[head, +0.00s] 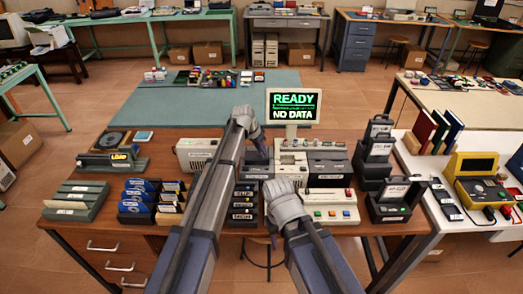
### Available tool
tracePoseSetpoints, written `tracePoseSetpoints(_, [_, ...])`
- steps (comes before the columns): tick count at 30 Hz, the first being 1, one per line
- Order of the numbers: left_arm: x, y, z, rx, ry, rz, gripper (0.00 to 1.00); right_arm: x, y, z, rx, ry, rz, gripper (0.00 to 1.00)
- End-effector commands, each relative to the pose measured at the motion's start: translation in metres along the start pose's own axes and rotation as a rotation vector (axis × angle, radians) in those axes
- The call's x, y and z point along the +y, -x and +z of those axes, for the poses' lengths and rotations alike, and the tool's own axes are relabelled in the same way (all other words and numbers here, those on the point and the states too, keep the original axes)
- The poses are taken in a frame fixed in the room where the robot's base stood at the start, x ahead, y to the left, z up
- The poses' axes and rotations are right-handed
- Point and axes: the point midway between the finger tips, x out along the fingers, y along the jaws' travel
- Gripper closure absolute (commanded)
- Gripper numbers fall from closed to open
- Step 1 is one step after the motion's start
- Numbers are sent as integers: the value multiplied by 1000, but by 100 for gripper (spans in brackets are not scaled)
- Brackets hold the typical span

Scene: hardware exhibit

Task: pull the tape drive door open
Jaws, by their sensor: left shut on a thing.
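My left arm reaches over the middle of the brown desk, and my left gripper (263,153) points down at the front of a grey unit (256,171), which seems to be the tape drive. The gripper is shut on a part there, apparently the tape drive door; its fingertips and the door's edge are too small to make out. How far the door stands open I cannot tell. My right gripper (287,203) is lower and nearer, in front of the beige console; its fingers are hidden behind its wrist.
A screen (294,105) reading READY, NO DATA stands behind the beige units. A button panel (331,206) lies right of my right gripper. Racks of blue cartridges (139,195) and grey cases (77,199) stand at left. Dark devices (392,200) stand at right.

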Motion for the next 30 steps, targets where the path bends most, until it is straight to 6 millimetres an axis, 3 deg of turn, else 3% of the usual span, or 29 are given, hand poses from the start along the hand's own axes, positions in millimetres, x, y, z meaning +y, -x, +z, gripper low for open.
tracePoseSetpoints(25, [0,0,0,0,0,0,100,0,0,0,0,0,0,50])
tracePoseSetpoints(30, [-11,-4,-10,0,0,0,100,0,0,0,0,0,0,50])
